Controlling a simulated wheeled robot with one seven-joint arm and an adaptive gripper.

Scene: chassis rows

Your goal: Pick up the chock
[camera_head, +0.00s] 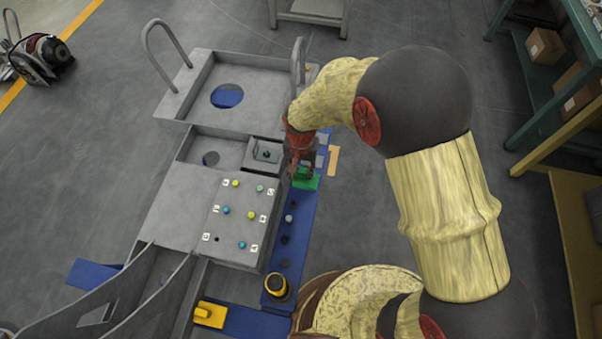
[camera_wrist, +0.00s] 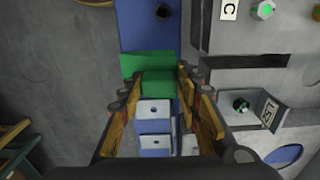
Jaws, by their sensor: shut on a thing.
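The chock appears to be the green block (camera_head: 309,184) at the right edge of the grey chassis, over the blue rail (camera_head: 301,222). My gripper (camera_head: 295,172) reaches down onto it from above, its fingers partly hiding the block. In the wrist view the green chock (camera_wrist: 147,62) sits between and just beyond the fingertips (camera_wrist: 158,84), which are shut on it. I cannot tell whether it rests on the rail or is slightly raised.
A grey chassis panel (camera_head: 199,226) with numbered coloured knobs lies left of my gripper. A metal hoop handle (camera_head: 298,62) stands behind it. A black and yellow round part (camera_head: 277,287) and a yellow block (camera_head: 209,314) are nearer. Shelves (camera_head: 531,95) stand at right.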

